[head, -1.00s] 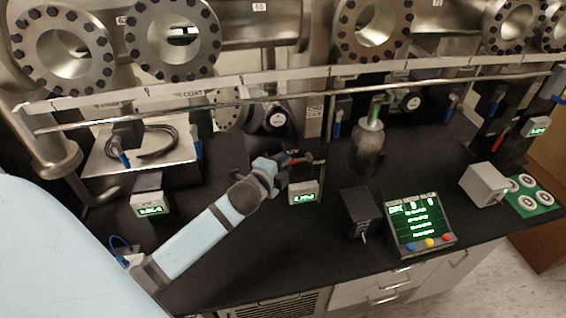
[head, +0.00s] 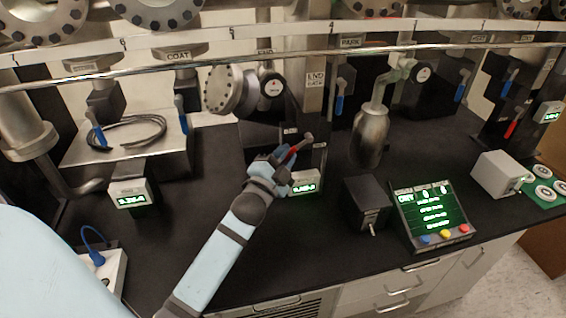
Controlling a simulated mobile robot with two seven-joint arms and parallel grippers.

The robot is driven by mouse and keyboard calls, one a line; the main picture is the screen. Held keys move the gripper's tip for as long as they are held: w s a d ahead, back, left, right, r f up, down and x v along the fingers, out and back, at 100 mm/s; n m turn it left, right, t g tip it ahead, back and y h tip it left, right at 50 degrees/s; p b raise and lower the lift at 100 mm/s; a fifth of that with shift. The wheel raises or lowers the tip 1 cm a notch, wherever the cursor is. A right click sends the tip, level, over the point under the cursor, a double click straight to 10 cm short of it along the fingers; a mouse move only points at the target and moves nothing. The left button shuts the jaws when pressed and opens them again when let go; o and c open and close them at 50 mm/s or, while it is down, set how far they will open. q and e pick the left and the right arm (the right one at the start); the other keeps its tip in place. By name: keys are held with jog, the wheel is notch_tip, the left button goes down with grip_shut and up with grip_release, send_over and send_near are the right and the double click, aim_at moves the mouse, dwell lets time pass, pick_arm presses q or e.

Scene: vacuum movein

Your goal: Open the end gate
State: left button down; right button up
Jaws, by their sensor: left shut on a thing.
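The lever slants up to the right. My left gripper (head: 285,156) comes in from the lower left and is shut on the red grip, covering its near end. The gate itself is not clearly seen. My right gripper is not in view.
A steel bottle (head: 370,137) hangs right of the lever. A black box (head: 367,203) and a control panel with coloured buttons (head: 432,215) stand in front. A long rail (head: 230,70) crosses above. Another display box (head: 131,193) is at left. Bare bench lies between them.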

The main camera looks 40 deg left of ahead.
pick_arm(q)
jog(key=shift+w+f, duration=0.1)
dwell(0.5)
jog(key=c, duration=1.1)
grip_release()
jog(key=shift+s+d+f+b, duration=0.1)
jog(key=shift+s+f+b, duration=0.1)
jog(key=shift+s+b, duration=0.15)
jog(key=b+v, duration=0.1)
jog(key=v, duration=1.2)
jog(key=shift+f, duration=0.1)
